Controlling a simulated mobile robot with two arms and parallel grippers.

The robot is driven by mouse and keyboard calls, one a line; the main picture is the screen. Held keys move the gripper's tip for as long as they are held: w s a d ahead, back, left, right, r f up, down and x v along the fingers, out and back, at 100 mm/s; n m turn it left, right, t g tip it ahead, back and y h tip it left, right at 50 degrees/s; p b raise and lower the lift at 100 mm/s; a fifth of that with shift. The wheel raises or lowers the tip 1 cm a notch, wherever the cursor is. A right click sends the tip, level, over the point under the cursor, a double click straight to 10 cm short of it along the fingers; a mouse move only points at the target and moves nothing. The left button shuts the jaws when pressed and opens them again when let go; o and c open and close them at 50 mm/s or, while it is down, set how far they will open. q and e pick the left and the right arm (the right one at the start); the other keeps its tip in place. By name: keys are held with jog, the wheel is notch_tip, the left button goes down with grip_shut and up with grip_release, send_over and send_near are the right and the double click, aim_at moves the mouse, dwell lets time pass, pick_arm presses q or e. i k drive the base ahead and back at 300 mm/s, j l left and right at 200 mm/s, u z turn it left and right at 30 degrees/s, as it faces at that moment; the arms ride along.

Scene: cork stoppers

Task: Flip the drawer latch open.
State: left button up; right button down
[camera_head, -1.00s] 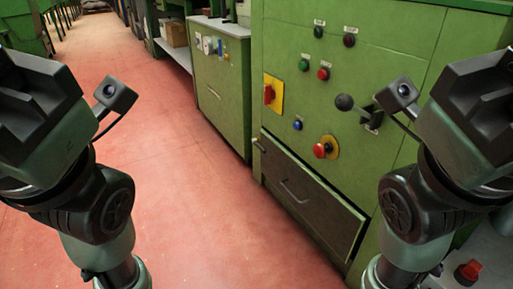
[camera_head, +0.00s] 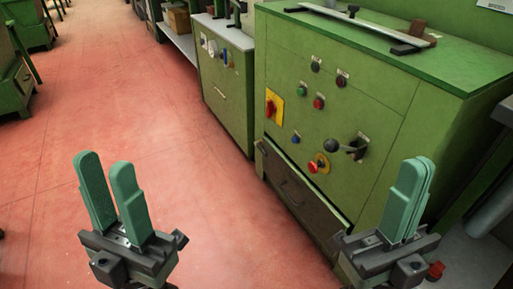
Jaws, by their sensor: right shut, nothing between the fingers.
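A dark drawer (camera_head: 310,209) sits low in the front of the green machine cabinet (camera_head: 375,90), ahead and to the right. It has a thin bar handle (camera_head: 289,194). A small pale piece that looks like the latch (camera_head: 262,148) is at the drawer's upper left corner; its exact position is too small to tell. My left gripper (camera_head: 105,162) is open and empty over the red floor, well left of the drawer. My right gripper (camera_head: 416,166) is shut and empty, in front of the cabinet's right part. Neither gripper appears to touch anything.
Above the drawer, the cabinet carries a black-knobbed lever (camera_head: 334,145), a red switch on a yellow plate (camera_head: 273,106), a red knob (camera_head: 314,167) and several buttons. A smaller green cabinet (camera_head: 226,95) stands further left. Red floor (camera_head: 170,130) is open on the left.

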aim_at(256, 143)
jog(key=i+j+z, duration=0.1)
jog(key=i+j, duration=0.15)
jog(key=i+j+z, duration=0.25)
jog(key=i+j, duration=0.25)
jog(key=j, duration=0.2)
jog(key=i+j+z, duration=0.15)
jog(key=j, duration=0.2)
jog(key=i+j+z, duration=0.1)
jog(key=i+j, duration=0.15)
jog(key=i+j+z, duration=0.15)
jog(key=j, duration=0.35)
jog(key=i+j+z, duration=0.1)
jog(key=i+j, duration=0.15)
jog(key=j, duration=0.15)
